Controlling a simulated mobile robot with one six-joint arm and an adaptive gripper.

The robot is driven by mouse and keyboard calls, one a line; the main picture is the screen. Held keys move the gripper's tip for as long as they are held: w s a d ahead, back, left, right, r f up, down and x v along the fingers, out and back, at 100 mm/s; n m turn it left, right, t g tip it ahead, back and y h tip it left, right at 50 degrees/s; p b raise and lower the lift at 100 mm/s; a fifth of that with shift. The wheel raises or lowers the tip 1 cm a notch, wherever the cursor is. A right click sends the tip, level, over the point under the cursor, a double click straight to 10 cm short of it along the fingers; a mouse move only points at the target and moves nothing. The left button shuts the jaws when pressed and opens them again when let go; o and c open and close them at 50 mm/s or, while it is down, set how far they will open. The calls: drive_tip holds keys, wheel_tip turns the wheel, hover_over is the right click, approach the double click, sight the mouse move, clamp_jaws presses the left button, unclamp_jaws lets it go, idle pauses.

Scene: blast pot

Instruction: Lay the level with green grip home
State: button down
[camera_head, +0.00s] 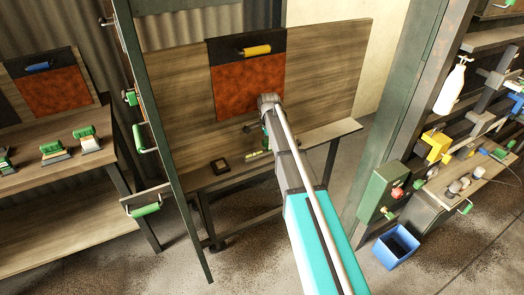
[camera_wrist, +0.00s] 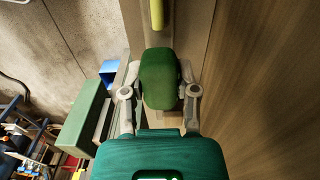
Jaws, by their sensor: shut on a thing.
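My gripper (camera_wrist: 160,98) is shut on a green grip, which I take to be that of the level (camera_wrist: 160,75). The grip sits between the two grey fingers in the wrist view. The level's body is mostly hidden under the grip and fingers. In the head view my arm reaches out over the middle bench, and a bit of green shows at its far end. I cannot tell there whether the level touches the bench. No place clearly marked as the level's home can be made out.
A rust-red panel (camera_head: 245,92) with a yellow handle (camera_head: 255,50) stands behind the bench. A dark square frame (camera_head: 220,167) lies on the bench. A green post (camera_head: 150,130) stands left. Green-handled tools (camera_head: 90,140) lie on the left bench. A blue bin (camera_head: 396,247) stands right.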

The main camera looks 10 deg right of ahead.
drive_tip(key=shift+r+p, duration=1.45)
drive_tip(key=shift+r, duration=0.2)
drive_tip(key=shift+r+p, duration=0.7)
drive_tip(key=shift+s+f, duration=0.1)
